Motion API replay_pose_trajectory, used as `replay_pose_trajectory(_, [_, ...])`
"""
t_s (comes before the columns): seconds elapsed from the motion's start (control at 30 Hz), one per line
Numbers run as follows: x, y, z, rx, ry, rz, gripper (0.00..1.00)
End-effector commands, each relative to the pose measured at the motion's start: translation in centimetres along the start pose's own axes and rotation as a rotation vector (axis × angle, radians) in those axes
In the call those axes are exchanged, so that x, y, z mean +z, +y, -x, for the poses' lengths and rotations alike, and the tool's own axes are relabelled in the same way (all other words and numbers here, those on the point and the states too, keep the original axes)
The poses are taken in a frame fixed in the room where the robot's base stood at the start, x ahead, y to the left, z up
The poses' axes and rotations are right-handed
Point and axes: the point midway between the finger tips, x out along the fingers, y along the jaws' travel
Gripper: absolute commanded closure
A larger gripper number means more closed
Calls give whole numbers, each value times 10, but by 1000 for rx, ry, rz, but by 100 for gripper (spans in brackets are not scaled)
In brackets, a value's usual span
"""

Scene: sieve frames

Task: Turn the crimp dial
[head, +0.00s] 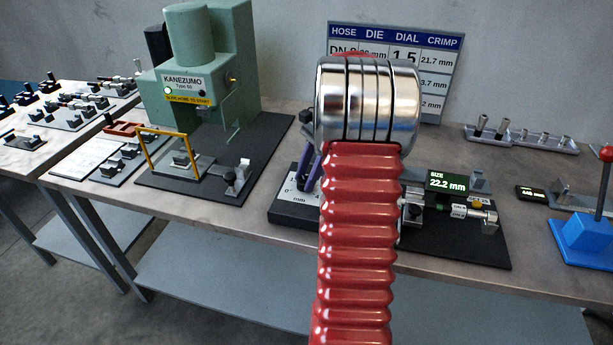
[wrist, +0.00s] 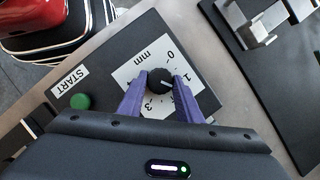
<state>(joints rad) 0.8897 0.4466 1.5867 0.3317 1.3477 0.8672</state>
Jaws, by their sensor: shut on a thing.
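The crimp dial is a small black round knob (wrist: 159,80) on a white scale plate (wrist: 138,62) marked "mm", with 0, 1 and 3 among its marks. My gripper (wrist: 161,86) has its two purple fingers on either side of the knob and is shut on it. Which mark the knob points at is unclear. In the head view my purple fingers (head: 309,168) reach down to the dark control box (head: 300,213). My red ribbed arm hides the knob and much of the box there.
A green START button (wrist: 80,102) sits on the box left of the dial in the wrist view. In the head view, a green KANEZUMO press (head: 235,60) stands left, a gauge reading 22.2 mm (head: 447,183) right. A HOSE/DIE/DIAL/CRIMP chart (head: 440,62) is partly hidden behind my arm.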

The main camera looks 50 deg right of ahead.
Motion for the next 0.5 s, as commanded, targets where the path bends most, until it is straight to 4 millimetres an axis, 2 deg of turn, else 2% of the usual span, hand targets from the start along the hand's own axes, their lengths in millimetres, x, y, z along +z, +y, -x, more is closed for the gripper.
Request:
replay_pose_trajectory(0.23, [0, -2, 0, 27, 1, 67, 91])
replay_pose_trajectory(0.5, [1, -3, 0, 91, 0, 224, 91])
